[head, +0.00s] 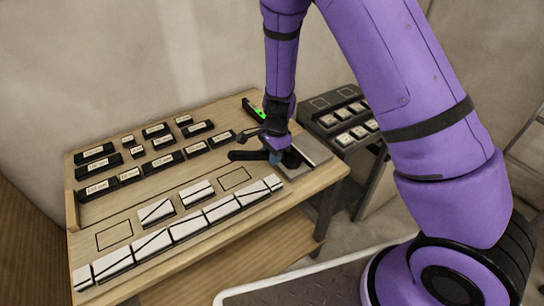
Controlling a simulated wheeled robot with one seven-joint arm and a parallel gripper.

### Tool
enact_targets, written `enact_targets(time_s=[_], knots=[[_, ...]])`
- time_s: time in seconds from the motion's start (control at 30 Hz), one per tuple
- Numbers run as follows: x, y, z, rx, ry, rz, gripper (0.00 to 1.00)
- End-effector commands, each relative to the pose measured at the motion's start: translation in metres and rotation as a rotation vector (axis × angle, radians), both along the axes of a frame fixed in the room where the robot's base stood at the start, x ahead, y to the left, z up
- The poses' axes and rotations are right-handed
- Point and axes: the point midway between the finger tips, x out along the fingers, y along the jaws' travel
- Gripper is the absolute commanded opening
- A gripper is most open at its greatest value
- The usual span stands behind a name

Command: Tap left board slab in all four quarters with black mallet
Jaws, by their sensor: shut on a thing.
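My gripper (273,154) is low over the right end of the wooden workbench and is shut on a black tool, which looks like the black mallet (245,155). The tool lies about level, its black end sticking out to the left; the fingers hide part of it. Two white slabs with dark lines lie on the board area: the left slab (156,212) and the right slab (197,193). The gripper and mallet are to the right of both slabs and apart from them.
Several labelled black blocks (164,161) stand at the back of the workbench (200,240). A row of white tiles (187,228) lines its front edge. Empty outlined rectangles flank the slabs. A grey plate (312,150) lies at the right end. A dark stand with keys (344,139) is beyond.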

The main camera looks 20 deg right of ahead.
Motion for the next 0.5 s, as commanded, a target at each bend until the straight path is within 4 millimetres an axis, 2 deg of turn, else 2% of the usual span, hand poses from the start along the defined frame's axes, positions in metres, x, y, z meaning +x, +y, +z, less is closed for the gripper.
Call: enact_targets(time_s=[0.07, 0.27, 0.5], knots=[[0.000, 0.000, -0.009, -0.001, 0.002, 0.000, 0.00], [-0.001, -0.001, -0.052, 0.001, 0.004, -0.004, 0.00], [0.001, 0.000, -0.040, 0.000, -0.003, 0.002, 0.00]])
